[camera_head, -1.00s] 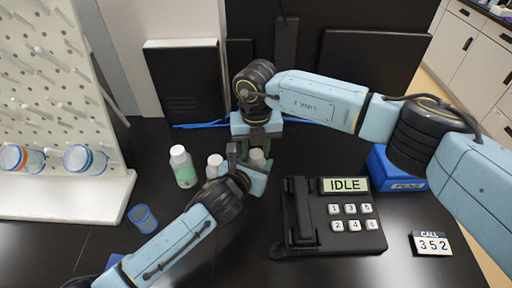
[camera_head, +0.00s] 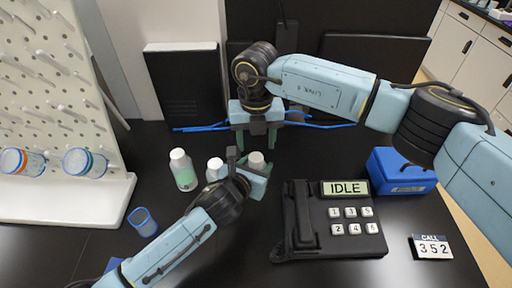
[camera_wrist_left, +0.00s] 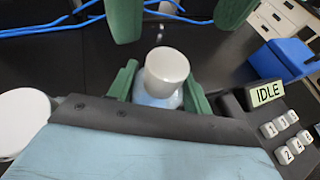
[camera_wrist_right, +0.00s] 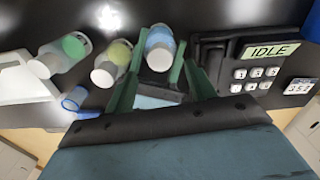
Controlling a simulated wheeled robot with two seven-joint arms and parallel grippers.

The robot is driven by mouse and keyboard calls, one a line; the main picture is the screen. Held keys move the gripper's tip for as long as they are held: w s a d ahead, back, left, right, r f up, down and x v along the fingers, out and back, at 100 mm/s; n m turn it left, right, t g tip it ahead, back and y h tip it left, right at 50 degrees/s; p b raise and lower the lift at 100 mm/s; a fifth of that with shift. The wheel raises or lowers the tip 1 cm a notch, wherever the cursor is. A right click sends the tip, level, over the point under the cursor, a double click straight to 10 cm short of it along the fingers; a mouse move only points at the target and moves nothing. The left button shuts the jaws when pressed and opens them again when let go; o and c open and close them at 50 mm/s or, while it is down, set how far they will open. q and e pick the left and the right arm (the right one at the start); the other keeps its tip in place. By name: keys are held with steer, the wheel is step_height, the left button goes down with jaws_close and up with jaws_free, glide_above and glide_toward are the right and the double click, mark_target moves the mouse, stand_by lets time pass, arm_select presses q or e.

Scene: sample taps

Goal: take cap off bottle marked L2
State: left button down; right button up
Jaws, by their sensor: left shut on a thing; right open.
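A bottle with a white cap (camera_head: 256,158) and bluish contents (camera_wrist_right: 158,38) is held upright by my left gripper (camera_wrist_left: 160,92), whose fingers are shut around its body below the cap. The cap is on the bottle. My right gripper (camera_head: 257,139) is open and empty, above and behind the capped bottle, apart from it. Two more white-capped bottles stand to the left: one with green contents (camera_head: 184,172) and one with yellowish contents (camera_wrist_right: 117,55), partly hidden by my left arm in the head view. No L2 mark is readable.
A telephone-like device (camera_head: 328,222) reading IDLE stands right of the bottles. A blue box (camera_head: 400,172) and a CALL 352 sign (camera_head: 432,247) are farther right. A pegboard (camera_head: 60,90) stands left, with a small blue cup (camera_head: 143,222) in front of it. Blue cables lie behind.

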mark_target(256, 157)
step_height(256, 157, up, 2)
steer(key=m, duration=0.6)
steer(key=shift+r, duration=0.2)
steer(key=m, duration=0.1)
steer(key=r+m, duration=0.1)
steer(key=m, duration=0.1)
steer(key=shift+r, duration=0.1)
steer(key=shift+m, duration=0.5)
step_height(256, 157, down, 8)
steer(key=shift+r, duration=0.1)
